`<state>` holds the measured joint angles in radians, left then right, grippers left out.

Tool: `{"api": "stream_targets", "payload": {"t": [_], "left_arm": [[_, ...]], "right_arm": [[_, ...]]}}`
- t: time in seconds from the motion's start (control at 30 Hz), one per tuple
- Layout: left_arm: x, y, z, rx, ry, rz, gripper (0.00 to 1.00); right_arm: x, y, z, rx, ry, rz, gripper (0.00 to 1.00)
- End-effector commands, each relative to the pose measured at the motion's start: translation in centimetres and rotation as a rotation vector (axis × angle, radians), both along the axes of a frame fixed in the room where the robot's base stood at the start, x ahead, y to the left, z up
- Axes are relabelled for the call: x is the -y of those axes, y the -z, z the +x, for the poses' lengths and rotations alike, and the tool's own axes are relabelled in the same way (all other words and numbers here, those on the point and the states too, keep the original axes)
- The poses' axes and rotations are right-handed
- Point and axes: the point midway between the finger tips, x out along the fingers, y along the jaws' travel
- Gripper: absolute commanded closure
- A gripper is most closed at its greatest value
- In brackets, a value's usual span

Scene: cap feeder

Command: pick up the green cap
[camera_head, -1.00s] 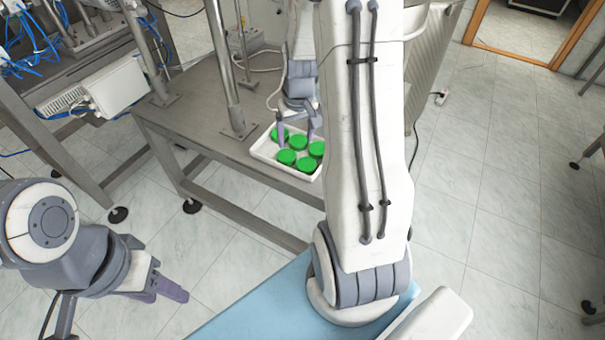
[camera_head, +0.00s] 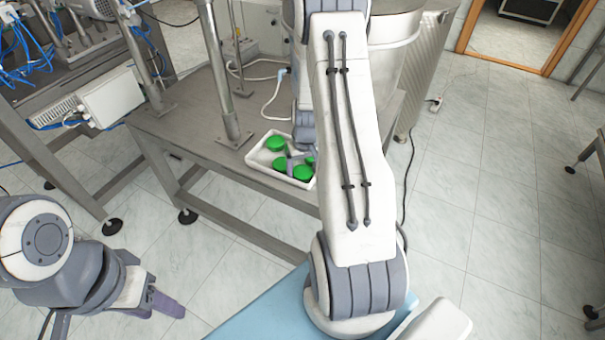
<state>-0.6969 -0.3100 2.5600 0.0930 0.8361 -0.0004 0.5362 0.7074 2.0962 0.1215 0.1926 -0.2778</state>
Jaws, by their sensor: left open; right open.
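Several green caps lie in a white tray (camera_head: 252,158) on the near edge of the metal table. One green cap (camera_head: 275,143) is at the back left, another (camera_head: 280,163) is left of my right gripper, and one (camera_head: 302,173) is at the front. My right gripper (camera_head: 297,161) is open, low over the right half of the tray among the caps. Its fingers and arm hide part of the caps and the tray's right side. I cannot tell whether it touches a cap. My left gripper (camera_head: 166,304) is open and empty, away from the table at the lower left.
The metal table (camera_head: 188,120) carries upright steel posts (camera_head: 221,75) just behind the tray. A white cable (camera_head: 273,95) runs behind the tray. A large metal drum (camera_head: 395,50) stands to the right of my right arm.

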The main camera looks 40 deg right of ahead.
Motion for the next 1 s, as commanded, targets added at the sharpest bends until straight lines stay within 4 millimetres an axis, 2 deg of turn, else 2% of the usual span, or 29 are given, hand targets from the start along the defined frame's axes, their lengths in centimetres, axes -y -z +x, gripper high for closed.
{"api": "stream_targets", "payload": {"t": [0.23, 0.27, 0.3, 0.37, 0.4, 0.8, 1.0], "left_arm": [[0.0, 0.0, 0.0, 0.0, 0.0, 0.0, 0.5], [0.0, 0.0, 0.0, 0.0, 0.0, 0.0, 0.5], [0.0, 0.0, 0.0, 0.0, 0.0, 0.0, 0.5], [0.0, 0.0, 0.0, 0.0, 0.0, 0.0, 0.5], [0.0, 0.0, 0.0, 0.0, 0.0, 0.0, 0.5], [0.0, 0.0, 0.0, 0.0, 0.0, 0.0, 0.5], [0.0, -0.1, 0.0, 0.0, 0.0, 0.0, 0.5]], "right_arm": [[0.0, 0.2, 0.1, 0.002, -0.001, -0.001, 0.18], [0.0, 0.2, 0.1, 0.002, -0.001, -0.001, 0.25], [0.0, 0.2, 0.1, 0.002, -0.001, -0.001, 0.41], [0.0, 0.2, 0.1, 0.002, 0.0, -0.001, 0.64], [0.0, 0.2, 0.1, 0.002, 0.0, -0.001, 0.78], [0.0, 0.1, 0.1, 0.002, 0.0, -0.001, 0.8], [0.1, -1.1, 0.2, 0.004, 0.0, -0.001, 0.8]]}}
